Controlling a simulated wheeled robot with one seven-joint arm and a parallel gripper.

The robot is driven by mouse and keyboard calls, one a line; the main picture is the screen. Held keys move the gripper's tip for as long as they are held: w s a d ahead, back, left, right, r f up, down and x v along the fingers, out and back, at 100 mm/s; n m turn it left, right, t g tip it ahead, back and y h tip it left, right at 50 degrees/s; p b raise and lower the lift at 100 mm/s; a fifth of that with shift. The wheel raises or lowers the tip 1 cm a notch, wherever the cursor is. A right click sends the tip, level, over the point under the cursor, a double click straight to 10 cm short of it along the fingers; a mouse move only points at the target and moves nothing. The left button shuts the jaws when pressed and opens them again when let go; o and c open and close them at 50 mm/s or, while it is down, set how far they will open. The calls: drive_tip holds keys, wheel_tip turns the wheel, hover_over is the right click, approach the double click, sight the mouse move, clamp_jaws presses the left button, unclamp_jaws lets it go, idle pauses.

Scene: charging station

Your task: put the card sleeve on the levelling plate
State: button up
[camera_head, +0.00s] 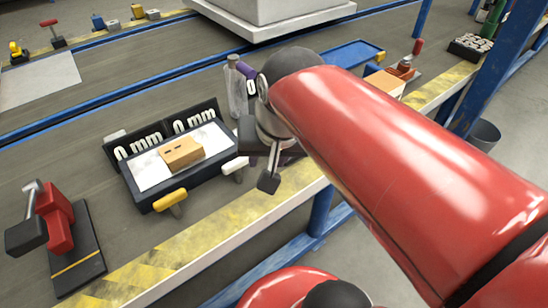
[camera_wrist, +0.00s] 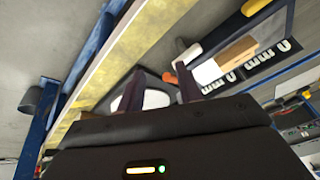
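A tan, card-coloured block with dark marks on top (camera_head: 181,153), which looks like the card sleeve, lies on the white top of a dark-framed plate (camera_head: 150,176) with two "0 mm" readouts. This looks like the levelling plate. The block (camera_wrist: 237,50) and white top (camera_wrist: 208,72) also show in the wrist view. My gripper (camera_head: 268,178) hangs just right of the plate, near the bench's front edge. In the wrist view its fingers (camera_wrist: 158,82) are apart, with nothing visibly held. A dark thing with a white oval (camera_wrist: 152,99) shows beyond them. My arm hides part of the bench.
A yellow handle (camera_head: 170,199) and a white knob (camera_head: 236,165) stick out at the plate's front. A red clamp-like tool (camera_head: 57,220) stands left. A clear bottle (camera_head: 236,90) stands behind my gripper. A blue tray (camera_head: 345,55) lies farther back. Bench between plate and back rail is clear.

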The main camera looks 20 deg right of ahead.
drive_tip(key=s+f+n, duration=0.1)
drive_tip(key=s+d+n, duration=0.1)
drive_tip(key=s+f+n+t, duration=0.1)
drive_tip(key=s, duration=0.1)
drive_tip(key=shift+d+f, duration=0.3)
drive_tip(key=shift+d, duration=0.1)
